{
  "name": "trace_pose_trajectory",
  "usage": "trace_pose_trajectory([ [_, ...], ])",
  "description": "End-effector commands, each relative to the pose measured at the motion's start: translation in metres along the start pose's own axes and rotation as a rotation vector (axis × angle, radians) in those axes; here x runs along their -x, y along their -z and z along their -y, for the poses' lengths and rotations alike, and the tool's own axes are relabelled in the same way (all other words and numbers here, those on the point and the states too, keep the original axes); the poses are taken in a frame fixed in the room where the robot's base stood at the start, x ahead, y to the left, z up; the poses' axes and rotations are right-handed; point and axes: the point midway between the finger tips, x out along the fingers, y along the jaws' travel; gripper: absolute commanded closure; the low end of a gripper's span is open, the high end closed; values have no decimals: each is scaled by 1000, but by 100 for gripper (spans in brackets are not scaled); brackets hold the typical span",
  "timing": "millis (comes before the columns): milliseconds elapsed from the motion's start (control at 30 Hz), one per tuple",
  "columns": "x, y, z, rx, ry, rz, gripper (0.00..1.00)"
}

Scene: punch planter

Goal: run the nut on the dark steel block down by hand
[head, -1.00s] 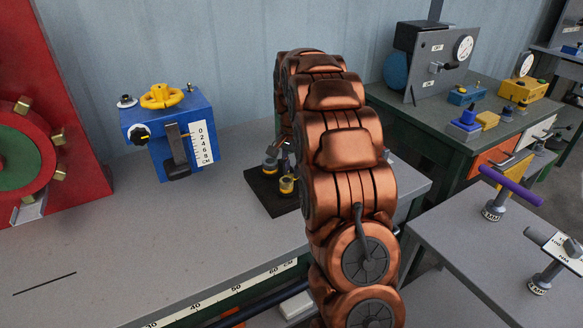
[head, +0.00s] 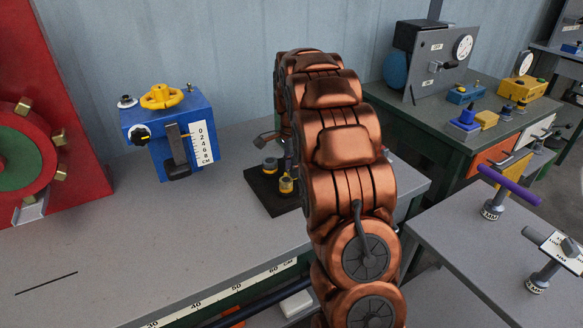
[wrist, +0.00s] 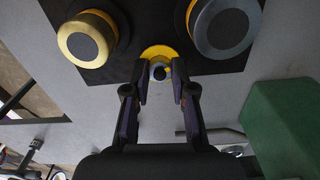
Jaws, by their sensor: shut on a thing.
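The dark steel block (head: 258,187) lies flat on the grey bench. In the wrist view the block (wrist: 150,18) fills the top and carries a brass-coloured round piece (wrist: 87,39) at left and a grey one (wrist: 224,26) at right. Between them a small round nut (wrist: 158,71) with a dark centre sits in front of a yellow ring (wrist: 158,51). My gripper (wrist: 160,84) has one finger on each side of the nut and is shut on it. Exact finger contact is hard to see. In the head view my arm hides the nut and most of my gripper.
A blue box (head: 172,135) with a yellow handwheel and a scale stands left of the block. A red panel (head: 70,120) is at far left. The front left bench top is clear. A green shape (wrist: 283,125) is at right in the wrist view.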

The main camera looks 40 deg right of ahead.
Motion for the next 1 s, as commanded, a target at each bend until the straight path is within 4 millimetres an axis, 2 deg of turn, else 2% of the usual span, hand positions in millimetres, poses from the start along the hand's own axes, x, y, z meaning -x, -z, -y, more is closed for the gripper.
trace_pose_trajectory([
  [433, 0, 0, 0, -9, 1, 1, 100],
  [467, 0, 0, 0, -9, 1, 1, 72],
  [667, 0, 0, 0, -9, 1, 0, 51],
  [1000, 1, 0, 0, -8, 1, 0, 50],
])
